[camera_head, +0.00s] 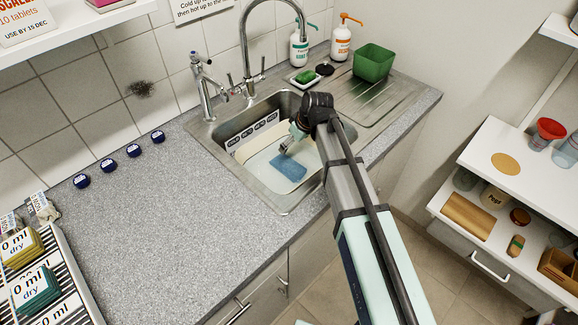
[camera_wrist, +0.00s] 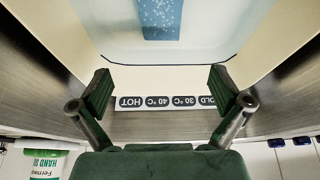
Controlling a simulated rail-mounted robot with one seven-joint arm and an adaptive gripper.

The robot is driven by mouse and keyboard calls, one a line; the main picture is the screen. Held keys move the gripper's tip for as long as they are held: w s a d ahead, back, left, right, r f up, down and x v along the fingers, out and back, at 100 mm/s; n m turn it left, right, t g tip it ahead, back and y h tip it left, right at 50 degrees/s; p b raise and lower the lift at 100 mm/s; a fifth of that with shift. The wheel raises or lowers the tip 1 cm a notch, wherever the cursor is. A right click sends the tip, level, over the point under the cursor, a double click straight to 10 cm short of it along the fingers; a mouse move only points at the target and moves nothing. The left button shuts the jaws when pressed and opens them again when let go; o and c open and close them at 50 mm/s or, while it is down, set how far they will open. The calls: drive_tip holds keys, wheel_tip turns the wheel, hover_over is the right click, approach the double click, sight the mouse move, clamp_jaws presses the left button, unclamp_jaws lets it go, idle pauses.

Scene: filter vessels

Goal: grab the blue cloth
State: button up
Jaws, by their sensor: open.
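The blue cloth (camera_head: 288,166) lies flat at the bottom of the sink (camera_head: 268,208), in what looks like shallow water or a pale basin. In the wrist view the cloth (camera_wrist: 163,20) shows only in part at the top edge, with white specks. My gripper (camera_head: 287,146) is inside the sink area, just above and beside the far end of the cloth in the head view. In the wrist view my gripper (camera_wrist: 160,92) has its two green-padded fingers wide apart with nothing between them. The cloth lies beyond the fingertips, and no contact shows.
A temperature strip (camera_wrist: 170,102) marked HOT to COLD runs along the sink's inner side. A tall tap (camera_head: 246,50) and a smaller tap (camera_head: 205,85) stand behind the sink. A green tub (camera_head: 373,63) stands on the drainer. The left counter (camera_head: 170,230) has a clear middle.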

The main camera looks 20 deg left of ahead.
drive_tip(key=p, duration=0.2)
hover_over(284, 161)
drive_tip(key=d, duration=0.2)
drive_tip(key=f, duration=0.7)
drive_tip(key=shift+s+a, duration=0.2)
drive_tip(key=shift+s+d+p+x, duration=0.15)
drive_tip(key=shift+p+x, duration=0.15)
drive_tip(key=shift+x, duration=0.65)
drive_tip(key=shift+s+d+p+x, duration=0.1)
drive_tip(key=shift+p+x, duration=0.2)
drive_tip(key=shift+x, duration=0.65)
drive_tip(key=shift+s+d+p+x, duration=0.15)
drive_tip(key=shift+p+x, duration=0.15)
drive_tip(key=shift+x, duration=0.65)
drive_tip(key=shift+a+f, duration=0.1)
drive_tip(key=c, duration=0.9)
